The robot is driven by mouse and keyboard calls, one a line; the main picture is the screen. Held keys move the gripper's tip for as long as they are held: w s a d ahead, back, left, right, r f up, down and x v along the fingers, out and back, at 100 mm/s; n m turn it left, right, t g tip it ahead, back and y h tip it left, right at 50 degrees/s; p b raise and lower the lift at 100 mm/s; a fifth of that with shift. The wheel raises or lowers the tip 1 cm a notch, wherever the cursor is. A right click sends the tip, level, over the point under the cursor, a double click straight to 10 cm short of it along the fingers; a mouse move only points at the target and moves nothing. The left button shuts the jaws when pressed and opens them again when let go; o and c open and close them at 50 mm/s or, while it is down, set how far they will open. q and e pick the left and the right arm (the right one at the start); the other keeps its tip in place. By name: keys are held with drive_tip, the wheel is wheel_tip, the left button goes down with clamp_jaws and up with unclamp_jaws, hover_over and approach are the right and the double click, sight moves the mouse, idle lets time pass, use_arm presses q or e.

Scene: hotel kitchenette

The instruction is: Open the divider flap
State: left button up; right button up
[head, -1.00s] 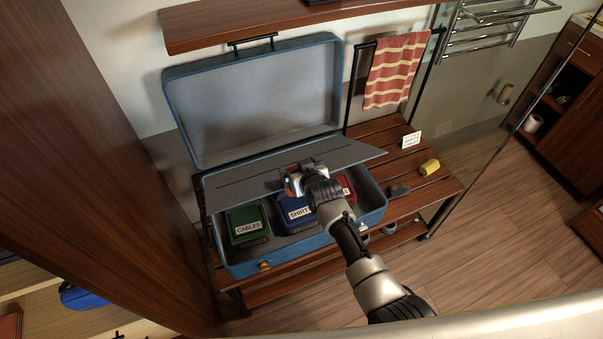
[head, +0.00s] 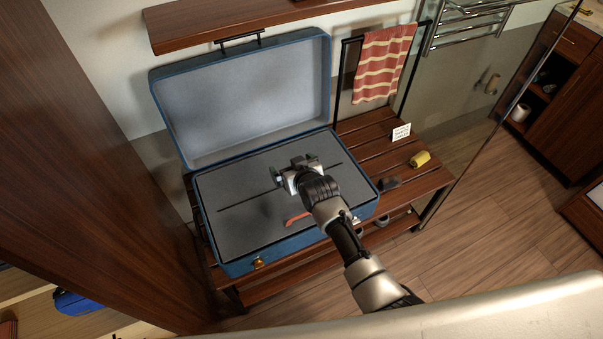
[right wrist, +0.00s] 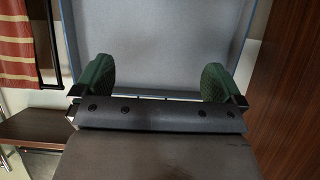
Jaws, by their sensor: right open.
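The divider flap (head: 240,215) is a grey panel with a dark slit line, lying flat across the base of the open blue suitcase (head: 232,262). It covers the inside of the base, so the contents are hidden. A red tab (head: 297,219) shows at the flap's front part, beside my wrist. My right gripper (head: 296,172) is over the middle of the flap, open and empty. In the right wrist view its two green-padded fingers (right wrist: 158,80) stand apart, with the grey lid lining (right wrist: 155,45) beyond them. I cannot tell whether it touches the flap. My left gripper is not in view.
The suitcase stands on a slatted wooden bench (head: 370,140), its lid (head: 245,105) upright under a wooden shelf (head: 290,18). A striped towel (head: 383,65), small white card (head: 401,132) and yellow roll (head: 420,159) are to the right. A wooden panel (head: 90,150) stands close on the left.

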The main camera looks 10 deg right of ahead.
drive_tip(key=v, duration=0.9)
drive_tip(key=shift+w, duration=0.1)
